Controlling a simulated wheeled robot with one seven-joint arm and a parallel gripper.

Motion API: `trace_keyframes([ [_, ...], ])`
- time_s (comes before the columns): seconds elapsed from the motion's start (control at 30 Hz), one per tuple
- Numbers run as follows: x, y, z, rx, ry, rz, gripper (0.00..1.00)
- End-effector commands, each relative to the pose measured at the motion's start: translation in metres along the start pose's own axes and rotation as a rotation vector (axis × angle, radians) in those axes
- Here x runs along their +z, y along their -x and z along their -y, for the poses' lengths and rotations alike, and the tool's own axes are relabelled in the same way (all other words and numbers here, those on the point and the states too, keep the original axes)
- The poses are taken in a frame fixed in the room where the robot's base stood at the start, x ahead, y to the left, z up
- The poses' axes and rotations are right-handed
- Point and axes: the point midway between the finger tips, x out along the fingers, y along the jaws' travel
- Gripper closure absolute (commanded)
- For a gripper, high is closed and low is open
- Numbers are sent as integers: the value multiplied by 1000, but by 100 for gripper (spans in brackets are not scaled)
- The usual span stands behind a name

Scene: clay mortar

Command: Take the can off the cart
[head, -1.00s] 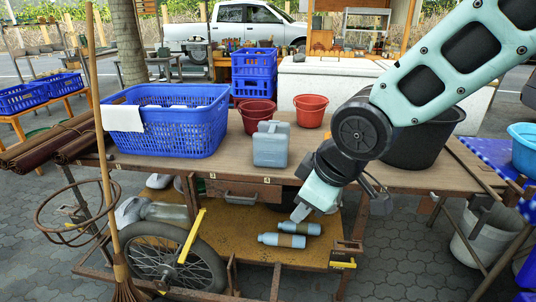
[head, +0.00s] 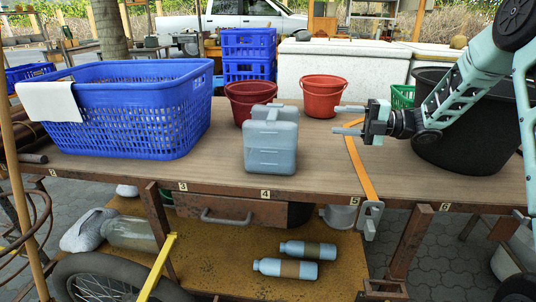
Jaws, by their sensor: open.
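The grey-blue can (head: 270,148) stands upright on the wooden top of the cart (head: 225,178), near the front edge, with a moulded handle at its top. My gripper (head: 337,120) is over the cart top to the right of the can. Its two fingers point left toward the can and are spread apart with nothing between them. A clear gap lies between the fingertips and the can.
A big blue basket (head: 135,115) with a white cloth (head: 50,100) stands left of the can. Red buckets (head: 322,97) stand behind it, one close. A black tub (head: 465,135) is at right. An orange strap (head: 360,165) crosses the cart top. Two bottles (head: 285,268) lie on the lower shelf.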

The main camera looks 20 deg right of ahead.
Motion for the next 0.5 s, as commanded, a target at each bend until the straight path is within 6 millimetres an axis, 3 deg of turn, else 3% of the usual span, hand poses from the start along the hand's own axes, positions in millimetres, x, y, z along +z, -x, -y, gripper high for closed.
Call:
trace_keyframes([
  [0.17, -2, -12, 2, 8, 9, -19, 57],
  [0.5, -4, -83, 1, 6, 7, -18, 57],
])
